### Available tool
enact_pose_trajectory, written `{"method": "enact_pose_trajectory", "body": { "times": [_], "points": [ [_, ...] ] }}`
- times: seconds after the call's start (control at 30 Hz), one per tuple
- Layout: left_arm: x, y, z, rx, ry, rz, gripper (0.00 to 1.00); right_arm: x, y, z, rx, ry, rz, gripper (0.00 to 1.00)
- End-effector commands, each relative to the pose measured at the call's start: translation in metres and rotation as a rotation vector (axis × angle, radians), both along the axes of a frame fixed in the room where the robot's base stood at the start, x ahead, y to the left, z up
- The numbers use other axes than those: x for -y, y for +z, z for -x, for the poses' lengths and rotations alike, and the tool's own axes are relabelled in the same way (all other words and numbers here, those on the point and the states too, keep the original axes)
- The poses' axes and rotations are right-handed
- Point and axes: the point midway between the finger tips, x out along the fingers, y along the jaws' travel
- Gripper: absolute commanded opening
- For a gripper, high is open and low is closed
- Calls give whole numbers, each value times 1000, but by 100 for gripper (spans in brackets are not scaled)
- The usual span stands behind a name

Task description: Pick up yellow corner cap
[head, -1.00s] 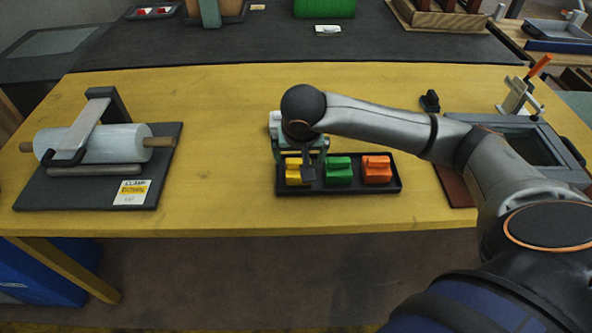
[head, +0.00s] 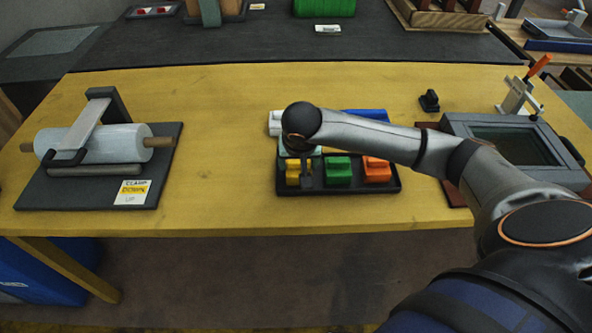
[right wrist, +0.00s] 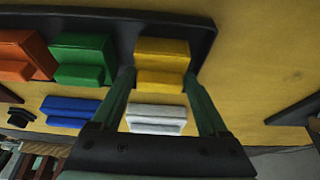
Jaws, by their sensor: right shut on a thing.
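The yellow corner cap (head: 293,171) sits at the left end of the black tray (head: 350,190) in the head view, partly hidden behind my right gripper (head: 306,172). In the right wrist view the yellow cap (right wrist: 162,62) lies between the two green fingertips of my right gripper (right wrist: 160,78), which is shut on it. The cap still appears to be at the tray. My left gripper is not in view.
A green cap (head: 338,170) and an orange cap (head: 376,169) sit beside it in the tray. A white cap (right wrist: 156,117) and a blue cap (right wrist: 70,112) lie behind the tray. A clamped roll fixture (head: 95,145) stands left, a grey frame (head: 515,148) right.

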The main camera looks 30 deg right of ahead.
Motion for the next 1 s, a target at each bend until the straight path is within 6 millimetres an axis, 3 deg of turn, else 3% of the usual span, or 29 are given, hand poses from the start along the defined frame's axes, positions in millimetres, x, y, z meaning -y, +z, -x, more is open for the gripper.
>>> {"method": "enact_pose_trajectory", "body": {
  "times": [0.03, 0.3, 0.57, 0.73, 0.87, 1.0],
  "points": [
    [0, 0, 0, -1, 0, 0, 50, 0, 0, 0, 1, 0, 1, 52],
    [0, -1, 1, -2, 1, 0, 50, 0, 1, 0, 1, 0, 1, 23],
    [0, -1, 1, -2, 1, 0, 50, 0, 2, 0, 2, -1, 0, 23],
    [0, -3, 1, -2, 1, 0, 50, 0, 13, -1, 5, 0, 0, 23],
    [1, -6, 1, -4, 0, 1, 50, 1, 35, -1, 8, -1, 2, 23],
    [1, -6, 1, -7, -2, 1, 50, 14, 69, 28, 7, -1, 5, 23]
  ]
}}
